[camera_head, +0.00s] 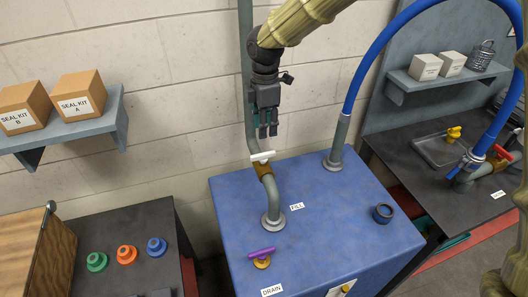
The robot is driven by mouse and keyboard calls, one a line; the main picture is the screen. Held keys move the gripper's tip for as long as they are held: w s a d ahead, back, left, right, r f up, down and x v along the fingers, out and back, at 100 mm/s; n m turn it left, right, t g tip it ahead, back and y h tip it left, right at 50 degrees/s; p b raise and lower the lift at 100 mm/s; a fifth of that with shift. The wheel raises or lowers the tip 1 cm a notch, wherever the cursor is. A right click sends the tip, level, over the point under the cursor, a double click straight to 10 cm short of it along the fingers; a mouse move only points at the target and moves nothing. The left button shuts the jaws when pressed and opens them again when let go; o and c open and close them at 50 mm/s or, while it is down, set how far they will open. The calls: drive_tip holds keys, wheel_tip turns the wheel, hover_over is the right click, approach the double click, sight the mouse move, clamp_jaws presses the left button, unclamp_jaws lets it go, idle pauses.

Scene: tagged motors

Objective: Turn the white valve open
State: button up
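The white valve handle (262,156) is a short bar on a brass-coloured valve body (264,170). The valve sits on a bent grey pipe (273,203) that rises from the top of a blue cabinet, beside a label reading FILL. My gripper (268,131) is dark and points down. In the picture it is just above the white handle, with a small gap between its fingertips and the handle. Nothing shows between the fingers. The depth between gripper and handle is hard to judge, and how far the fingers are spread is too small to tell.
A vertical grey pipe (245,40) stands close to my gripper. A red handle (503,152) is at the right.

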sight(263, 153)
drive_tip(key=f+p, duration=0.1)
drive_tip(key=f, duration=0.5)
drive_tip(key=f+p, duration=0.1)
drive_tip(key=f, duration=0.2)
drive_tip(key=shift+a+f+p, duration=0.15)
drive_tip(key=shift+a+p, duration=0.2)
drive_tip(key=shift+d+f, duration=0.1)
drive_tip(key=shift+f, duration=0.45)
drive_tip(key=shift+c, duration=0.2)
clamp_jaws()
